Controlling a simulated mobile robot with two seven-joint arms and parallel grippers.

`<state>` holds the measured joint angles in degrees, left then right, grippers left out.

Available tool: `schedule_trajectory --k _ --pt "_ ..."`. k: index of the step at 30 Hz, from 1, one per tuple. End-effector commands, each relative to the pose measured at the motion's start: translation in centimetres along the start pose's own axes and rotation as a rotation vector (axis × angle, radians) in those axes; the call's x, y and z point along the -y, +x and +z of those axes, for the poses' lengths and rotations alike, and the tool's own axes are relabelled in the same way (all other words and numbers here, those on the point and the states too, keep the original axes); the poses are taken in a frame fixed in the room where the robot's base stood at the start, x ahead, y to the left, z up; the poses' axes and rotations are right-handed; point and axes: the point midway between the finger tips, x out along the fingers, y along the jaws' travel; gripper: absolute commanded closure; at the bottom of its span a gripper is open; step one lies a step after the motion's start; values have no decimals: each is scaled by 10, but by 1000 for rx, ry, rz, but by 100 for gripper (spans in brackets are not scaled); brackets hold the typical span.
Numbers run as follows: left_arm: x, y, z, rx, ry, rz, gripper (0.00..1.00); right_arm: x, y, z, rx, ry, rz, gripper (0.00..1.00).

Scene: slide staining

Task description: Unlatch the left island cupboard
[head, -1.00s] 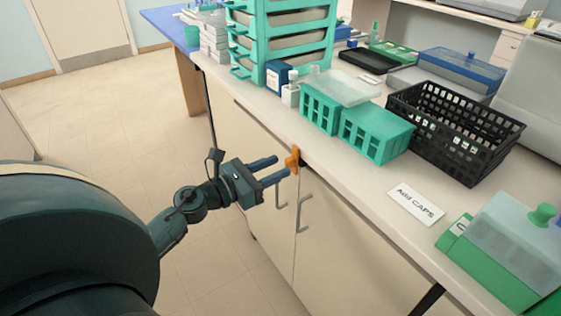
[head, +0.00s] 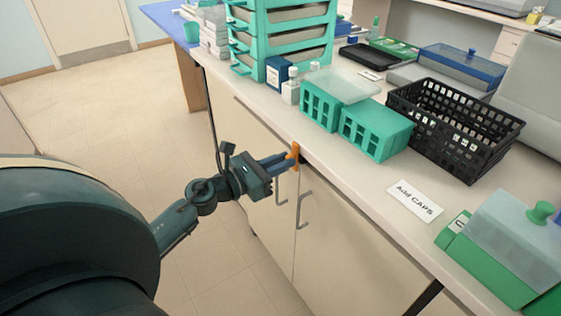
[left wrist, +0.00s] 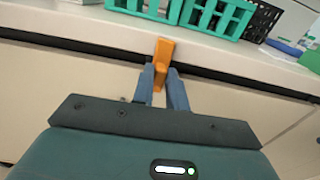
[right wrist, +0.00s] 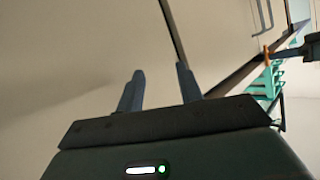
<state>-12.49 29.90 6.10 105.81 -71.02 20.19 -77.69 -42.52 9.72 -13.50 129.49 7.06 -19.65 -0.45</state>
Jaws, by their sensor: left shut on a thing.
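The left island cupboard (head: 245,135) has a cream door with a grey bar handle, and it stands shut. A small orange latch (head: 295,152) sits at the top of the door seam, under the counter edge. It also shows upright in the left wrist view (left wrist: 164,52). My left gripper (head: 287,160) is shut on the latch, its two blue fingers on either side of the lower part. My right gripper (right wrist: 160,88) is open and empty, in front of a pale surface; it is not in the head view.
The right cupboard door (head: 345,235) with its handle (head: 303,208) is beside the seam. On the counter (head: 345,165) above stand teal racks (head: 375,130), a black basket (head: 455,125) and a label card (head: 415,200). The floor at left is clear.

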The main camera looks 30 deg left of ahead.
Motion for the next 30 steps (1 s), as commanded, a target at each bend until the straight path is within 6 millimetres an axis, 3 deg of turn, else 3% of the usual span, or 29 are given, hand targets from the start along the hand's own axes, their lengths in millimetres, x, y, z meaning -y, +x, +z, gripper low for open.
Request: schedule_trajectory --k 14,30 --pt "0 0 1 -1 -85 0 100 1 -1 -4 6 3 -1 64" --pt "-2 0 2 -1 -548 0 100 7 7 -3 76 16 -17 64"
